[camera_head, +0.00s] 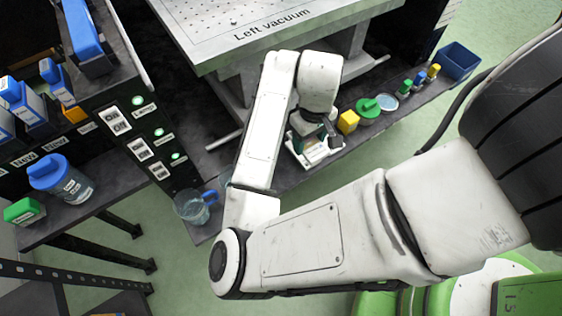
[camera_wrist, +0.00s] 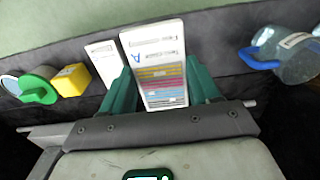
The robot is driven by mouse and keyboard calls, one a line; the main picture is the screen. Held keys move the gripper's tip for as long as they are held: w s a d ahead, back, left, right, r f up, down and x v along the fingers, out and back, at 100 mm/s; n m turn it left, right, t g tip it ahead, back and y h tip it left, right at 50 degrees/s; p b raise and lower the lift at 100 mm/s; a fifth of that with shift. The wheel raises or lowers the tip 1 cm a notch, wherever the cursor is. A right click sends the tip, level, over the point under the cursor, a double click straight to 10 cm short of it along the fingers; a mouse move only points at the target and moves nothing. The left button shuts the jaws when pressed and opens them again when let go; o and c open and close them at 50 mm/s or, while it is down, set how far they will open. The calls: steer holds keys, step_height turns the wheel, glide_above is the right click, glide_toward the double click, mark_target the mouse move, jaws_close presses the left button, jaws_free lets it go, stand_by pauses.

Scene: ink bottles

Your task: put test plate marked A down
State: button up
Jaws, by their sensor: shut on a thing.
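The test plate marked A (camera_wrist: 158,62) is a white card with a blue letter A and rows of coloured stripes. In the wrist view it stands between the teal fingers of my gripper (camera_wrist: 160,76), which is shut on it. A second white plate (camera_wrist: 103,60) is just left of it over the dark shelf, apart from my fingers. In the head view my gripper (camera_head: 312,138) is over the dark shelf, with white plate parts below it, largely hidden by my arm. I cannot tell whether plate A touches the shelf.
On the dark shelf (camera_head: 285,178) stand a yellow block (camera_head: 348,122), a green-lidded item (camera_head: 368,107), a round dish (camera_head: 388,102) and small coloured bottles. A clear jug (camera_head: 195,207) with a blue handle is at the shelf's near end. The vacuum table (camera_head: 270,40) is behind.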

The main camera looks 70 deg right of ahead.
steer(key=w+a+f+b, duration=0.1)
steer(key=w+f, duration=0.1)
steer(key=w+a+f+b, duration=0.1)
steer(key=w+f, duration=0.1)
steer(key=w+a+f, duration=0.2)
steer(key=f, duration=0.1)
steer(key=shift+w+f+b, duration=0.1)
steer(key=shift+w+b, duration=0.15)
steer(key=shift+b, duration=0.15)
steer(key=shift+w+f+b, duration=0.1)
steer(key=shift+f+b, duration=0.4)
steer(key=shift+f, duration=1.05)
steer(key=shift+f, duration=0.1)
steer(key=o, duration=1.1)
step_height(320, 180, up, 12)
steer(key=p, duration=0.3)
steer(key=shift+p, duration=0.4)
steer(key=shift+c, duration=0.2)
